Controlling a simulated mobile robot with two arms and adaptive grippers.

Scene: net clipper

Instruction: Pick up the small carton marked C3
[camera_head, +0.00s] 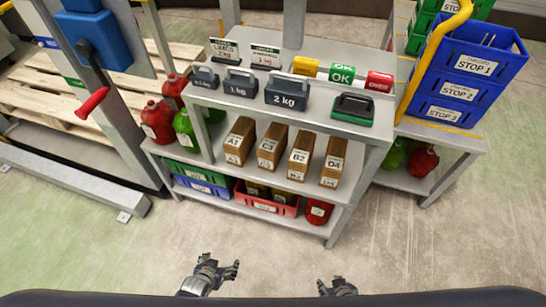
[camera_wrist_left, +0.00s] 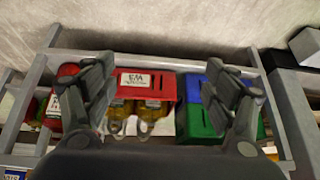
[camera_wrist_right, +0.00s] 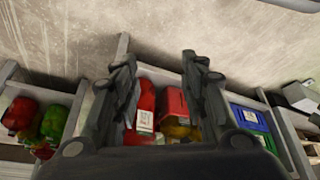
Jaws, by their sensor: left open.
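The brown carton marked C3 (camera_head: 270,146) stands upright on the middle shelf of the grey rack in the head view. It is between the carton A1 (camera_head: 239,141) on its left and the carton B2 (camera_head: 300,151) on its right, with small gaps. My left gripper (camera_head: 223,268) is open and empty, low in front of the rack and well apart from the carton. My right gripper (camera_head: 337,284) is further right, also in front of the rack; in the right wrist view (camera_wrist_right: 158,72) its fingers are spread with nothing gripped. Neither wrist view clearly shows the carton C3.
Carton D4 (camera_head: 333,161) stands right of B2. Above, the top shelf holds weights, including the 2 kg one (camera_head: 287,90). Below are a red crate (camera_head: 266,205) and a red jug (camera_head: 318,211). Blue STOP crates (camera_head: 470,68) stand at right. The floor before the rack is clear.

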